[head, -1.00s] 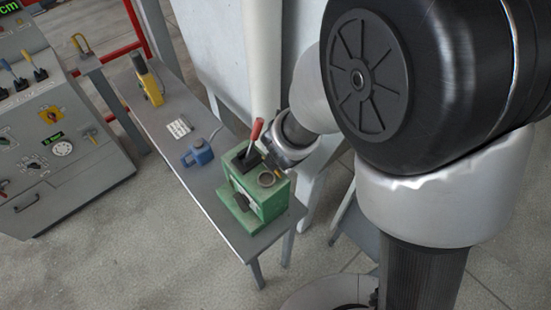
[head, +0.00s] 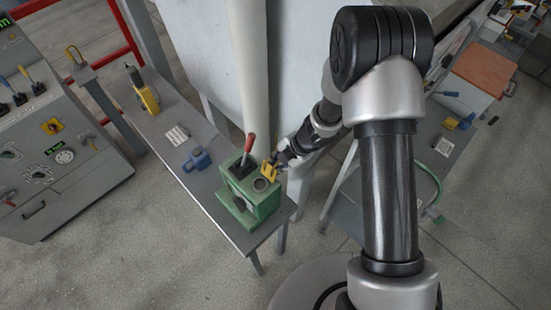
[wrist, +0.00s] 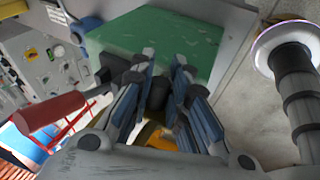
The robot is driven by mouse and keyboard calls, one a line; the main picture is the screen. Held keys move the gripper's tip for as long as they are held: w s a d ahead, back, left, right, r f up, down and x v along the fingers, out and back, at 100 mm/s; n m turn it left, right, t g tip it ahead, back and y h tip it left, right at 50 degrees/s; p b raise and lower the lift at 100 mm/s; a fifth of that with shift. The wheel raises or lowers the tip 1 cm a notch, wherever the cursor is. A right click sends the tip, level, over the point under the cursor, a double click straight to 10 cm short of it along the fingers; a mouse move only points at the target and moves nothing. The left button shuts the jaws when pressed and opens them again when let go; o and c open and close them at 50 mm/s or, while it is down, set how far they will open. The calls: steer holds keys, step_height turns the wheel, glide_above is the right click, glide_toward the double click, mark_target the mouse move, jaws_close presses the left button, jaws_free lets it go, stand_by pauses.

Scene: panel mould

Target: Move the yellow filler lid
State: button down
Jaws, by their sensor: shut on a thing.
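The yellow filler lid (head: 268,171) is at my gripper (head: 274,164), beside the upper right of the green pump unit (head: 268,206). In the wrist view, my gripper's fingers (wrist: 165,98) are closed in around a dark stub, with a yellow part of the lid (wrist: 158,139) low between them. Much of the lid is hidden by the fingers. A round grey filler opening (head: 259,185) shows uncovered on top of the pump unit, just left of and below the lid. The green body (wrist: 155,42) fills the top of the wrist view.
A red-handled lever (head: 250,143) rises from the pump unit close to my gripper. A white column stands behind.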

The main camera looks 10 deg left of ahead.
steer(key=shift+f, duration=0.1)
stand_by(0.4)
steer(key=c, duration=1.5)
jaws_free()
steer(key=shift+d+r, duration=0.1)
steer(key=shift+r, duration=0.3)
steer(key=v, duration=1.1)
steer(key=shift+d+r, duration=0.1)
